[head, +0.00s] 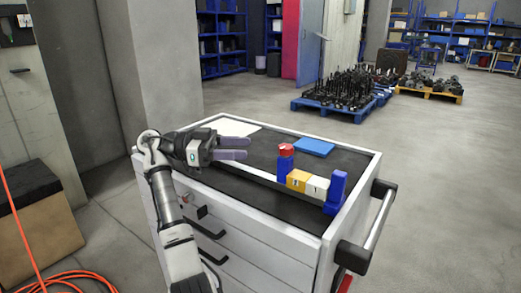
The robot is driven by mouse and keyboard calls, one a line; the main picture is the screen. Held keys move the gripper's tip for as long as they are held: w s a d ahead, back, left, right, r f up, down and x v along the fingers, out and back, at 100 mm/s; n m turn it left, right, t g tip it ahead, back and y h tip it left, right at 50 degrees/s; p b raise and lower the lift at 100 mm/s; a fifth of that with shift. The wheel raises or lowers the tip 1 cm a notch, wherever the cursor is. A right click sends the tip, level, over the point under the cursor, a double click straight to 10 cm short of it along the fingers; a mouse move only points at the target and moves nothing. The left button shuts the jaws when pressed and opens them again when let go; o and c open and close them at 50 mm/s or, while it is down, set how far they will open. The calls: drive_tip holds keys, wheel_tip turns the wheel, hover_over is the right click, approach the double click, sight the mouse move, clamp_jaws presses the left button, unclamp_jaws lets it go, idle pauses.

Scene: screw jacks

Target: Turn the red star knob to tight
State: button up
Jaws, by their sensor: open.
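The red star knob (286,149) sits on top of a blue post (285,167), at the left end of a low device on the cart top. A yellow block (298,180) and a white block (317,188) lie in a row between that post and a second blue post (336,192). My gripper (246,148) is open and empty. Its fingers point right, toward the knob, with a gap between them and it. How far the knob is turned cannot be told at this size.
The device stands on the dark top of a white drawer cart (330,227) with a raised rim and a side handle (371,222). A blue flat item (314,147) and a white sheet (232,127) lie at the back. The front left of the top is clear.

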drive_tip(key=shift+a, duration=1.1)
